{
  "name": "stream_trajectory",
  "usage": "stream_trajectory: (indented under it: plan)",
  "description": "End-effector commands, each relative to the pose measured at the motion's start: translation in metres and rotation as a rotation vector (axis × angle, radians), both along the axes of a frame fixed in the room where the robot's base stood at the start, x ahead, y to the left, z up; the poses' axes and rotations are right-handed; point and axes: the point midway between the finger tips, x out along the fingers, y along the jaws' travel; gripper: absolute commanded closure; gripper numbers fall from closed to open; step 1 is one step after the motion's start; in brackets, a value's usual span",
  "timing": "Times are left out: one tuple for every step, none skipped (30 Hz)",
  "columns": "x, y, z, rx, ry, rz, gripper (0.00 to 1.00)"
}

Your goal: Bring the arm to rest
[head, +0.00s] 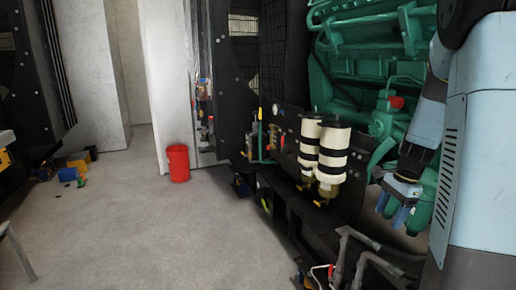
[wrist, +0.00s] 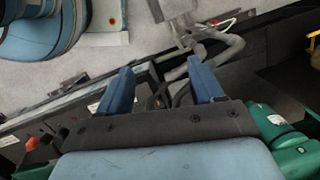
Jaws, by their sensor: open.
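My gripper (head: 397,212) hangs low at the right of the head view, pointing down, in front of the green engine (head: 365,55). Its two blue fingers are spread apart and empty in the wrist view (wrist: 163,88). My arm comes down along the right edge of the head view, partly hidden by my own light-blue body. Below the fingers in the wrist view are grey pipes (wrist: 212,50) and a dark frame. Whether the fingers touch anything is not clear.
Two cream-and-black filters (head: 330,158) stand left of my gripper on the dark genset frame. Bent grey pipes (head: 345,250) lie below. A red bin (head: 178,163) stands by the white wall. The floor (head: 140,230) at left centre is clear. Small coloured items (head: 70,172) lie far left.

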Motion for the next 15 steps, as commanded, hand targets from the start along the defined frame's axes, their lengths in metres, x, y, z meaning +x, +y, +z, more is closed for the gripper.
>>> stream_trajectory:
  plan:
    - [-0.005,0.008,0.011,0.008,-0.031,0.052,0.34]
    - [-0.008,0.012,0.016,0.011,-0.047,0.084,0.34]
    - [-0.012,0.018,0.023,0.013,-0.068,0.128,0.34]
    - [-0.015,0.022,0.028,0.014,-0.084,0.162,0.34]
    - [-0.018,0.027,0.034,0.014,-0.101,0.194,0.34]
    - [-0.022,0.032,0.041,0.013,-0.123,0.240,0.34]
    - [-0.026,0.036,0.046,0.010,-0.139,0.273,0.34]
    - [-0.029,0.040,0.051,0.008,-0.155,0.305,0.34]
    - [-0.034,0.045,0.058,0.003,-0.178,0.350,0.34]
    - [-0.038,0.049,0.063,-0.002,-0.194,0.384,0.34]
    - [-0.042,0.053,0.068,-0.007,-0.210,0.417,0.34]
    - [-0.047,0.058,0.074,-0.015,-0.232,0.461,0.34]
    - [-0.051,0.062,0.079,-0.022,-0.248,0.494,0.34]
    - [-0.056,0.065,0.084,-0.031,-0.264,0.528,0.34]
    - [-0.061,0.070,0.090,-0.043,-0.285,0.572,0.34]
